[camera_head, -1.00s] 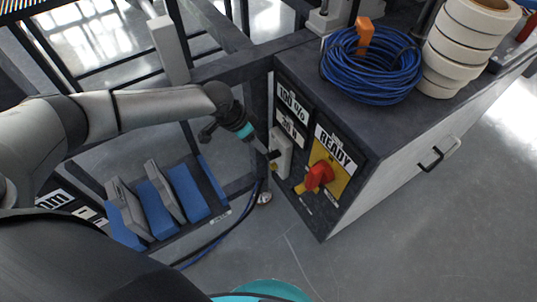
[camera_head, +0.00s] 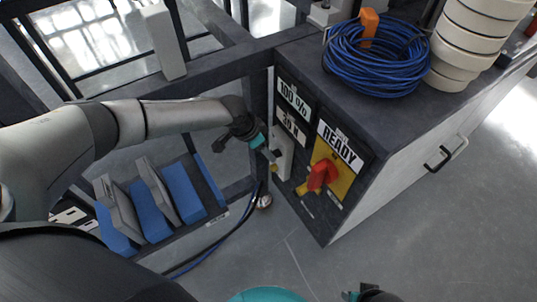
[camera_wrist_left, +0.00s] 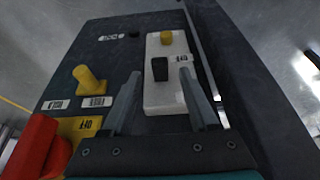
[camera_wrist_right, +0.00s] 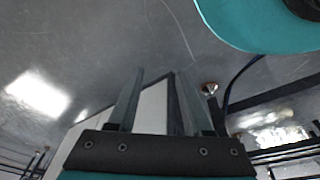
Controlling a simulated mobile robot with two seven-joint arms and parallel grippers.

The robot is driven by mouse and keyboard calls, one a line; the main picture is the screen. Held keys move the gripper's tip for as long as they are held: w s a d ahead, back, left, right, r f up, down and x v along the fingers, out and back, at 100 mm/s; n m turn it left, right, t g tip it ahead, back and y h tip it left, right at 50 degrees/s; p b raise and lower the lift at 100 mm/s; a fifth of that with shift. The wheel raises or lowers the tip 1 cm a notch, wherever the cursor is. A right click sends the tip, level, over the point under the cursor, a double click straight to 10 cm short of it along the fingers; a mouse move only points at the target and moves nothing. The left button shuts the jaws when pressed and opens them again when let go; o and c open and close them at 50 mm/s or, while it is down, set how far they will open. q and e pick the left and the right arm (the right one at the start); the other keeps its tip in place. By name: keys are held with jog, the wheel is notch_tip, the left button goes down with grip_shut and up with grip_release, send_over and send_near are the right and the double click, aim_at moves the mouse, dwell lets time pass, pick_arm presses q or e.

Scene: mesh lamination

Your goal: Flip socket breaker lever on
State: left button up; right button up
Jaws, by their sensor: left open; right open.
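The socket breaker is a white plate (camera_head: 285,152) on the dark cabinet front, beside the READY panel. In the left wrist view the white plate (camera_wrist_left: 164,97) carries a black lever (camera_wrist_left: 160,68), a yellow part above it, and an OFF label right of the lever. My left gripper (camera_head: 266,151) is at the breaker. In the left wrist view my left gripper (camera_wrist_left: 160,74) is open, with its fingers on either side of the lever; contact cannot be told. My right gripper (camera_wrist_right: 160,74) is open and empty; part of it shows at the bottom of the head view (camera_head: 370,293).
A red rotary knob (camera_head: 322,175) on a yellow plate and a yellow lever (camera_wrist_left: 90,79) are close by the breaker. A blue cable coil (camera_head: 375,62) and white rolls (camera_head: 463,45) stand on the cabinet top. The floor in front is clear.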

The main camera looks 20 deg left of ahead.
pick_arm(q)
jog(key=shift+b+x, duration=0.55)
jog(key=shift+x, duration=0.5)
jog(key=shift+w+d+f, duration=0.1)
jog(key=shift+w+f, duration=0.05)
jog(key=shift+f, duration=0.35)
pick_arm(e)
jog(key=shift+t, duration=0.3)
jog(key=shift+w+a+r, duration=0.1)
jog(key=shift+w+r, duration=0.25)
jog(key=shift+r, duration=0.25)
jog(key=shift+w+a+r, duration=0.1)
jog(key=shift+w+r, duration=0.2)
jog(key=shift+r, duration=0.35)
jog(key=shift+w+r, duration=0.35)
jog(key=shift+r, duration=0.25)
pick_arm(q)
grip_shut()
